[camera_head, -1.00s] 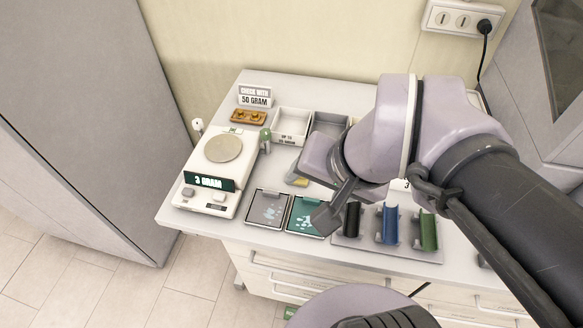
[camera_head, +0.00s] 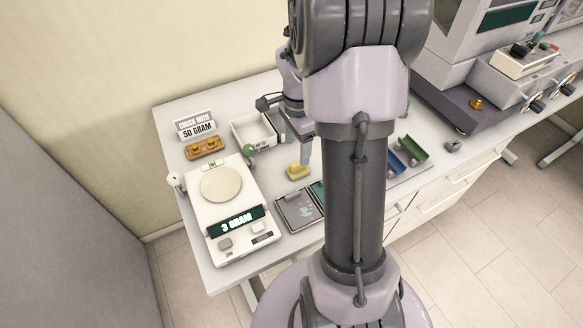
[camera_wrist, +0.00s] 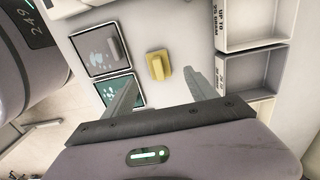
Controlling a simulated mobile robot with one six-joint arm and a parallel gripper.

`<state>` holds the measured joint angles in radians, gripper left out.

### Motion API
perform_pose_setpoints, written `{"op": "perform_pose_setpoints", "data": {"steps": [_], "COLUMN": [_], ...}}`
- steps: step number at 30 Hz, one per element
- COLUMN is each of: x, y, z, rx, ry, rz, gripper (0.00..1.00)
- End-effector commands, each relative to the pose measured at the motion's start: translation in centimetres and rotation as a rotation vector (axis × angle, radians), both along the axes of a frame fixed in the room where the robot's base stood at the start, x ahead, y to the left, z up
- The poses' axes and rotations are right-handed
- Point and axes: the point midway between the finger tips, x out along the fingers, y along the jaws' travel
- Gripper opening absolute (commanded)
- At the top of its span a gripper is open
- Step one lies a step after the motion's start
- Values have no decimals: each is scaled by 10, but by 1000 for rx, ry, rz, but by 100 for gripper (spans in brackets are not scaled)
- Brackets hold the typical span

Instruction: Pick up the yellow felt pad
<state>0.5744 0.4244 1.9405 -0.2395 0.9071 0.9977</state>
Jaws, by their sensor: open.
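The yellow felt pad (camera_head: 298,171) lies on the white table top, right of the scale and behind the grey tray. In the wrist view the pad (camera_wrist: 158,66) is a small yellow block with a raised ridge, fully in sight. My gripper (camera_wrist: 163,80) is open and empty. Its two fingers point towards the pad, which shows between and just beyond the fingertips, not held. In the head view my gripper's fingers (camera_head: 295,138) hang just behind the pad, partly hidden by my arm.
The scale (camera_head: 240,240) reading 3 GRAM stands left of the pad. A grey tray (camera_head: 283,217) and a green tray (camera_wrist: 121,101) lie close by. Open bins (camera_wrist: 222,88) stand on the other side. A gold-coloured weight block (camera_head: 205,148) sits behind the scale. Blue and green holders (camera_head: 412,147) are at right.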

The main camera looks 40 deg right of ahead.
Motion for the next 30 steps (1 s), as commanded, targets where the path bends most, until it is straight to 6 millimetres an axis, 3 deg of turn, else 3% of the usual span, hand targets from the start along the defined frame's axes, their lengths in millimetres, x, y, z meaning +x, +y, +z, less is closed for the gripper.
{"op": "perform_pose_setpoints", "data": {"steps": [1, 8, 15, 21, 30], "x": [0, -1, -4, -3, -4], "y": [0, -1, -3, -4, -4], "z": [-15, -38, -83, -82, -82], "rx": [1, 0, 1, -1, 0], "ry": [2, 0, 1, -2, -2], "rz": [0, 1, 2, 3, 2], "gripper": [66, 66, 66, 66, 9]}}
